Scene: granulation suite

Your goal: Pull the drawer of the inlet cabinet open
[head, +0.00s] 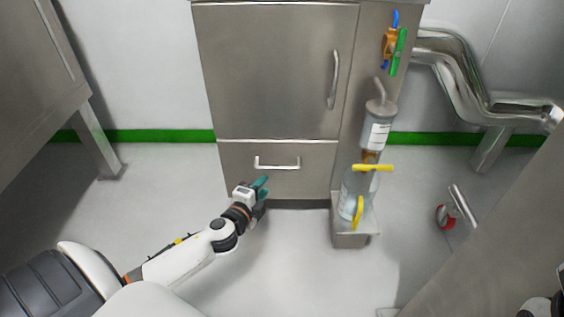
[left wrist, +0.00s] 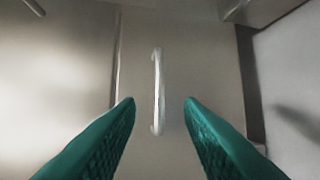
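The inlet cabinet (head: 270,75) is a grey metal cabinet with a large door above and a drawer (head: 235,165) at the bottom. The drawer looks shut, with its front flush under the door. Its pale bar handle (head: 277,167) runs across the drawer front; in the left wrist view the handle (left wrist: 157,90) stands upright in the picture, between my fingers. My left gripper (head: 264,187) has green fingers, just below the handle in the head view. In the left wrist view the gripper (left wrist: 160,103) is open, with clear gaps to the handle. My right gripper is not clearly seen.
A vertical handle (head: 334,80) is on the door above. Right of the drawer, a clear vessel with yellow handles (head: 372,168) stands on a small metal step (head: 352,240). Steel pipes (head: 460,85) are further right. The floor (head: 290,265) before the drawer is clear.

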